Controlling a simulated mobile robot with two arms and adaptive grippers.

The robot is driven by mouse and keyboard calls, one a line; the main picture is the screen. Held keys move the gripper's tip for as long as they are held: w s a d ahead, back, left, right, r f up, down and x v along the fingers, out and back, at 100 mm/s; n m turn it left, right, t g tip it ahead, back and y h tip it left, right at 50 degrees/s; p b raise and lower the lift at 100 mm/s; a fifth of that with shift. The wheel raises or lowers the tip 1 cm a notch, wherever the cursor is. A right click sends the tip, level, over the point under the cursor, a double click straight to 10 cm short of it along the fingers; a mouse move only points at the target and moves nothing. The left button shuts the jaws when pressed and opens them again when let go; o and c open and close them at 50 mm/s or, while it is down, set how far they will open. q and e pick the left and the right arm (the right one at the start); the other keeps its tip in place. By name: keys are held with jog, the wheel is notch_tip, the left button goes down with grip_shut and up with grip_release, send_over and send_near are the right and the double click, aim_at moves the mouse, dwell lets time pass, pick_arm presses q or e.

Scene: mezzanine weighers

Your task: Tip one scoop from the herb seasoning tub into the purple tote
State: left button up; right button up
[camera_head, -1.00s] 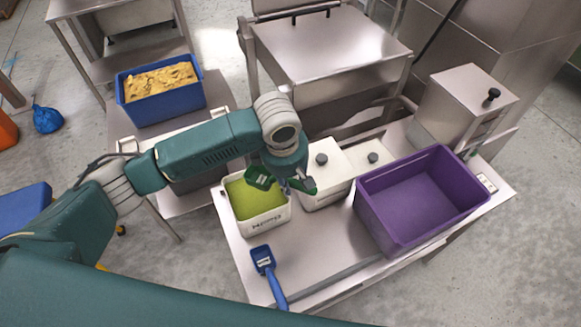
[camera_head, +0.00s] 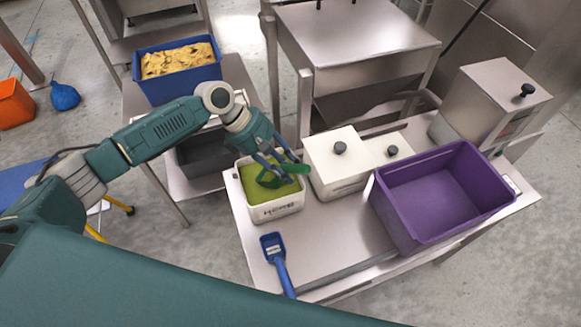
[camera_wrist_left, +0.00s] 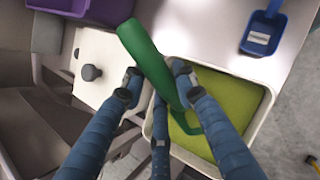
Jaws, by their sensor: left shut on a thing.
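The herb seasoning tub (camera_head: 277,208) is white, open and filled with green seasoning; it stands at the left end of the steel bench. My left gripper (camera_head: 283,168) is above it, shut on the green scoop (camera_head: 268,182). The scoop's head is over or in the seasoning; its depth is unclear. In the left wrist view, the scoop handle (camera_wrist_left: 143,50) passes between the fingers (camera_wrist_left: 156,82), and its head is partly hidden by them. The purple tote (camera_head: 411,217) stands open at the bench's right, with no contents visible. My right gripper is not in view.
A blue scoop (camera_head: 274,252) lies on the bench in front of the tub. A lidded white tub (camera_head: 335,165) stands between tub and tote, with another white lid (camera_head: 388,148) behind. A blue tub (camera_head: 180,85) of yellow food stands back left. The bench front middle is clear.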

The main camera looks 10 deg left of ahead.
pick_arm(q)
jog(key=shift+a+f+b, duration=0.1)
jog(key=shift+f+b, duration=0.7)
jog(key=shift+f, duration=0.1)
notch_tip(320, 180, down, 3)
jog(key=y+p, duration=0.3)
jog(key=p, duration=0.2)
jog(key=shift+f+t, duration=0.2)
jog(key=shift+t, duration=0.2)
dwell(0.4)
